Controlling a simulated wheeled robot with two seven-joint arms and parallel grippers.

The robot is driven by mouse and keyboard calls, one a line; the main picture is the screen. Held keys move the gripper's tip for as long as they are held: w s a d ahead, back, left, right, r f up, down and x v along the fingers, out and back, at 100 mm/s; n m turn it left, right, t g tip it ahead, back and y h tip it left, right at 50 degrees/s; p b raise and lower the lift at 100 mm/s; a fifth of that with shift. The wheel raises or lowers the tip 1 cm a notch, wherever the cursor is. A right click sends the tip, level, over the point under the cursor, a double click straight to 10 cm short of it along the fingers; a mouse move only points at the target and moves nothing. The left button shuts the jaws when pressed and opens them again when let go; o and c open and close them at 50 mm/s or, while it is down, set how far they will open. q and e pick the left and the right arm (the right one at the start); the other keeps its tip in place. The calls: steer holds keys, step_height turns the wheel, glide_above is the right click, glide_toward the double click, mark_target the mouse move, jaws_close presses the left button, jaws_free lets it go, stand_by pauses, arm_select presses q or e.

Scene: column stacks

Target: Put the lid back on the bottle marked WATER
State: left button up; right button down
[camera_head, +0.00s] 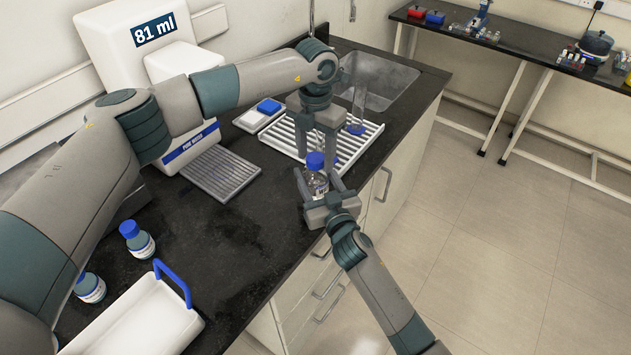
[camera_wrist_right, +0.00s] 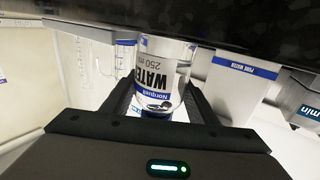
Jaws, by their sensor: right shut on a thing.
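The clear bottle (camera_head: 317,187) is upright above the counter's front edge. In the right wrist view the bottle (camera_wrist_right: 165,75) shows a label reading WATER, 250 ml. My right gripper (camera_head: 318,192) is shut on the bottle's body. A blue lid (camera_head: 315,161) is at the bottle's top; I cannot tell whether it is seated. My left gripper (camera_head: 318,155) points down from above, its fingers close around the lid's place. Whether they touch the lid is unclear.
A white drying rack (camera_head: 277,138) with glassware and a sink (camera_head: 385,78) lie behind. A dispenser reading 81 ml (camera_head: 110,40) stands at back left. Two blue-capped bottles (camera_head: 137,240) (camera_head: 90,288) and a white tray with blue handle (camera_head: 140,320) are at front left. The middle counter is clear.

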arm_select(q)
steer(key=shift+r, duration=0.15)
step_height(320, 180, up, 12)
steer(key=shift+f, duration=0.1)
stand_by(0.7)
arm_select(e)
steer(key=c, duration=0.6)
jaws_free()
steer(key=shift+c, duration=0.2)
arm_select(q)
steer(key=shift+f, duration=0.1)
arm_select(e)
steer(key=shift+s, duration=0.15)
steer(key=shift+s+d+f, duration=0.15)
steer(key=shift+s+d, duration=0.1)
steer(key=shift+s, duration=0.25)
arm_select(q)
step_height(320, 180, down, 4)
steer(key=b, duration=0.4)
steer(key=shift+f, duration=0.1)
arm_select(e)
steer(key=v, duration=1.6)
